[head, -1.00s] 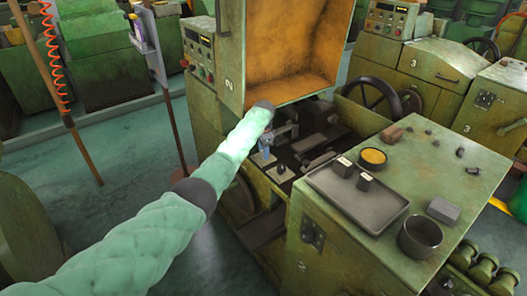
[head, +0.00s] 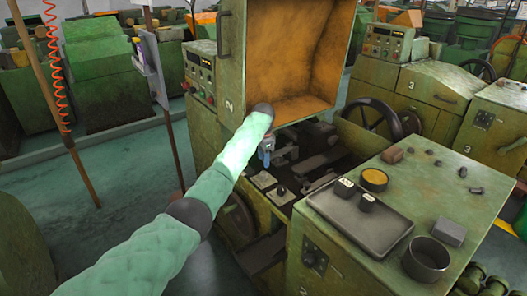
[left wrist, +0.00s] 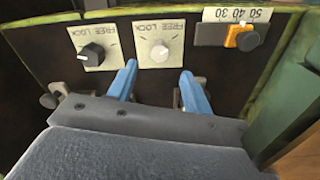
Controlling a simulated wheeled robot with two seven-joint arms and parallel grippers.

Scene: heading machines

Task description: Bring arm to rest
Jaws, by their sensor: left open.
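My left arm reaches in from the left in the head view, its padded green sleeve ending at the machine marked 2 (head: 228,75). My left gripper (head: 265,158) shows small, with blue fingers, just below the open orange-lined hood. In the left wrist view its two blue fingers (left wrist: 162,85) stand apart with nothing between them. Beyond them are a black knob (left wrist: 93,53) and a white knob (left wrist: 159,51), each on a FREE/LOCK plate. The fingers look close to this panel; I cannot tell whether they touch it. My right gripper is not in view.
An orange slider (left wrist: 240,37) with a scale lies right of the knobs. A grey tray (head: 345,222) with two dark blocks, a yellow-filled bowl (head: 374,179) and a dark cup (head: 427,255) stand on the green cabinet top. The floor at left is open.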

